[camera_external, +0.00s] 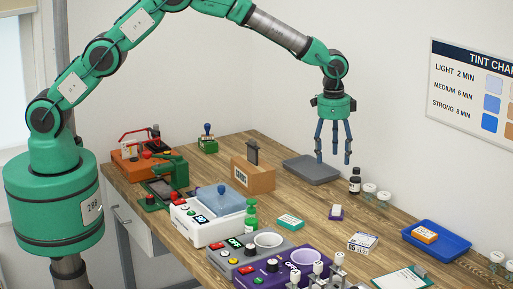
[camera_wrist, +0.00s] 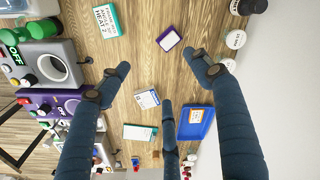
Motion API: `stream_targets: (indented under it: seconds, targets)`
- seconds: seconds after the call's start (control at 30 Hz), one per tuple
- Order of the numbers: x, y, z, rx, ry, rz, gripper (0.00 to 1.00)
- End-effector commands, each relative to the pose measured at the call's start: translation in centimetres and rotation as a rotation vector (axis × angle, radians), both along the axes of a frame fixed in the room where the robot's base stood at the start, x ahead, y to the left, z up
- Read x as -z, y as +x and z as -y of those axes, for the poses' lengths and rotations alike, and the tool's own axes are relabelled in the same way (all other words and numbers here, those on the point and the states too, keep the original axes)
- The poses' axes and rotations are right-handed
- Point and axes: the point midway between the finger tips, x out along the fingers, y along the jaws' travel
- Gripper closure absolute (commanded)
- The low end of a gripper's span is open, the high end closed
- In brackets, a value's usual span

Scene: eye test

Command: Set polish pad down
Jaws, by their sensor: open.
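My gripper (camera_external: 334,155) has three blue fingers, spread apart and empty, high above the wooden table (camera_external: 315,238). A blue tray (camera_external: 456,251) at the right holds an orange-and-white item (camera_external: 425,235).
A grey tray (camera_external: 312,170) lies at the back edge, beside a dark bottle (camera_external: 355,182) and several lidded jars (camera_external: 369,191). A teal box (camera_external: 290,221), a white box (camera_external: 362,242) and purple and grey devices (camera_external: 245,262) stand nearer. A wooden card box (camera_external: 255,180) stands left.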

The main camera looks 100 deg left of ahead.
Motion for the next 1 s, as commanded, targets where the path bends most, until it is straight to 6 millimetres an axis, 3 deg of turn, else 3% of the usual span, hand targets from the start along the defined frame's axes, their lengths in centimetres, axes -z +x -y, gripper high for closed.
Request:
stream_targets:
  seconds: [0.1, 0.5, 1.0]
  targets:
    - [-4.0, -1.4, 1.5, 0.002, 0.005, 0.022, 0.35]
    - [-14.8, -7.4, 6.2, 0.002, 0.016, 0.089, 0.35]
    - [-25.0, -17.7, 11.7, 0.004, 0.022, 0.172, 0.35]
